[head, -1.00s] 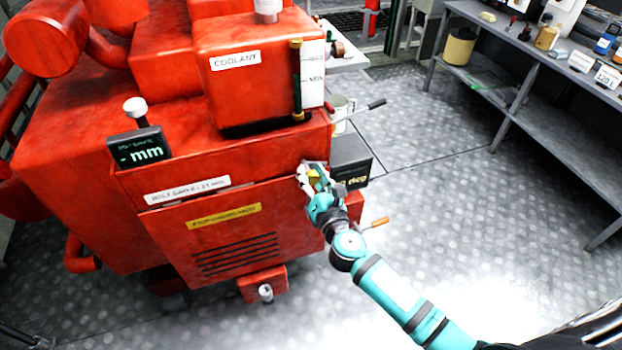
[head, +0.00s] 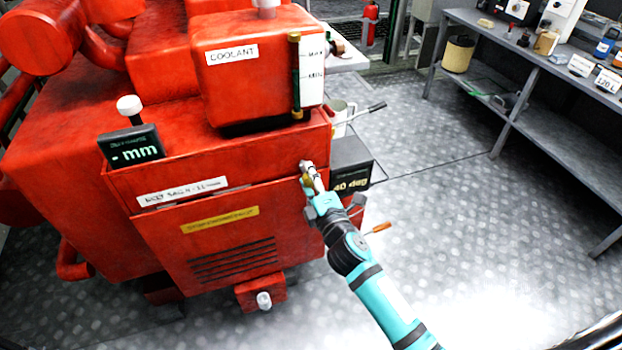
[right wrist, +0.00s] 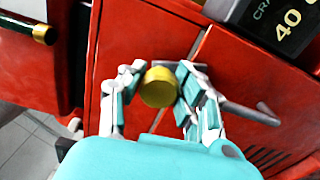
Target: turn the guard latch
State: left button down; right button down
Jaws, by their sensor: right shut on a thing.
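The guard latch shows in the right wrist view as a round brass knob (right wrist: 158,88) between my fingers, with a grey bar (right wrist: 245,112) running out to the right behind them. My right gripper (right wrist: 155,95) is shut on the latch, with one finger on each side of the knob. In the head view my right gripper (head: 312,178) is at the upper right corner of the red guard door (head: 160,245) and largely hides the latch. My left gripper is not in view.
A black box reading "40 deg" (head: 350,168) stands close to the right of the gripper. An orange-handled thing (head: 379,228) is below it. A coolant tank (head: 250,85) is above the door. A grey bench (head: 505,50) stands at the right; the floor between is clear.

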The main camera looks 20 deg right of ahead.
jog(key=shift+f+m, duration=0.1)
jog(key=shift+m, duration=1.5)
jog(key=c, duration=0.9)
grip_release()
jog(key=shift+o, duration=0.2)
jog(key=s, duration=1.2)
jog(key=shift+d, duration=0.25)
